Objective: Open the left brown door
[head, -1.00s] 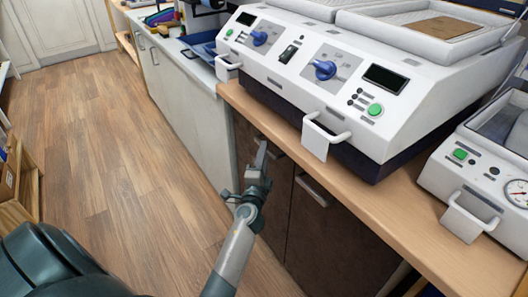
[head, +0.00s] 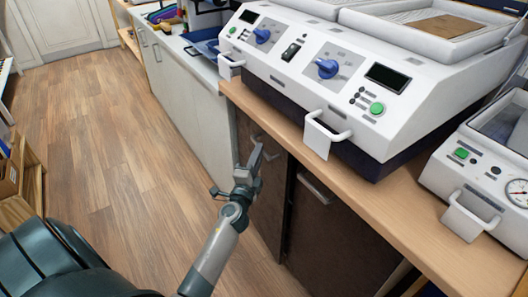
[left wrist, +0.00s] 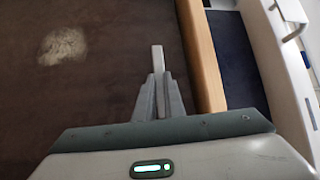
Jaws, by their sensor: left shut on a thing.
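The left brown door (head: 270,205) is a dark brown cabinet panel under the wooden counter, partly hidden by my left arm. My left gripper (head: 254,158) is at its upper part, shut on the door's metal handle. In the left wrist view the handle (left wrist: 157,56) shows as a pale bar between the fingers (left wrist: 158,95), in front of the brown door panel (left wrist: 90,85). A dark gap runs along the door's right edge; the door looks slightly ajar at most. My right gripper is not in view.
The right brown door (head: 335,240) with its metal handle (head: 316,188) is shut beside it. The wooden counter (head: 400,205) above carries a white machine (head: 300,100) with a protruding handle (head: 325,135). The wooden floor (head: 110,150) to the left is clear.

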